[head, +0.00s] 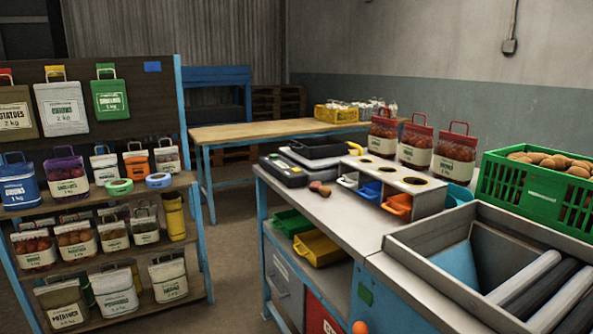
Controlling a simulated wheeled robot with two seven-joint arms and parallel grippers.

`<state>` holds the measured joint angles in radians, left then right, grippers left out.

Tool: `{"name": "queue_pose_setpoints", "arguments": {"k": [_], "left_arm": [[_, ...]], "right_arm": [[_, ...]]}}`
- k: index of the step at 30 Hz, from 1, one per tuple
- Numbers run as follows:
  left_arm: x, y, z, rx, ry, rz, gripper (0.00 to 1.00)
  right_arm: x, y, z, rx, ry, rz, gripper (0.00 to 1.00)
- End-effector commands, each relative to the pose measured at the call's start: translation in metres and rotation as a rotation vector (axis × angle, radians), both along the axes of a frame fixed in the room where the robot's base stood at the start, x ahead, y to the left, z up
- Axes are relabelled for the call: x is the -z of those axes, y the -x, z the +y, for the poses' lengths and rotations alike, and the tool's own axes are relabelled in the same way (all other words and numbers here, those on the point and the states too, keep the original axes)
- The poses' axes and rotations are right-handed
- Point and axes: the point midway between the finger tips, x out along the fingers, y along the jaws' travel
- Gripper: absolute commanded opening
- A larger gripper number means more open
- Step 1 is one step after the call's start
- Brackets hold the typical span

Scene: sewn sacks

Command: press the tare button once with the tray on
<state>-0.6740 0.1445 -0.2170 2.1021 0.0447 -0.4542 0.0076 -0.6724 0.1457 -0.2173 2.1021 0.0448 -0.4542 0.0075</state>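A scale (297,161) stands at the far left corner of the grey workbench. A dark, shallow tray (320,148) rests on top of it. The scale's dark control panel (283,171) faces the near left. It is too small here to pick out the tare button or read a display. Neither of my grippers is in view.
Small reddish-brown items (319,188) lie on the bench beside the scale. A holed rack with coloured bins (393,178), filled sacks (416,144) and a green crate (536,189) stand to the right. A shelf of sacks (110,192) is left, with floor between.

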Motion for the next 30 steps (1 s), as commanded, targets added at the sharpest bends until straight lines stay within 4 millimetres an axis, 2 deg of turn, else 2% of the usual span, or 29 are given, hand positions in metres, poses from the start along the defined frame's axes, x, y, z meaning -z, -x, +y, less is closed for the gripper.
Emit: {"name": "queue_pose_setpoints", "arguments": {"k": [1, 3, 30], "left_arm": [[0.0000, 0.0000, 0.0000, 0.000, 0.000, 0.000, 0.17], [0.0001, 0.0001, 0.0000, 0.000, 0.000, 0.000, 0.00], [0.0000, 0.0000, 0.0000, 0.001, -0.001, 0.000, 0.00]], "right_arm": [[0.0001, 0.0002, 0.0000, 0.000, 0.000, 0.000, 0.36], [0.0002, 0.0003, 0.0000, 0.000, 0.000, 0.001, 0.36], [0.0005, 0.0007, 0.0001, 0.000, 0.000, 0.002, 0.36]]}}
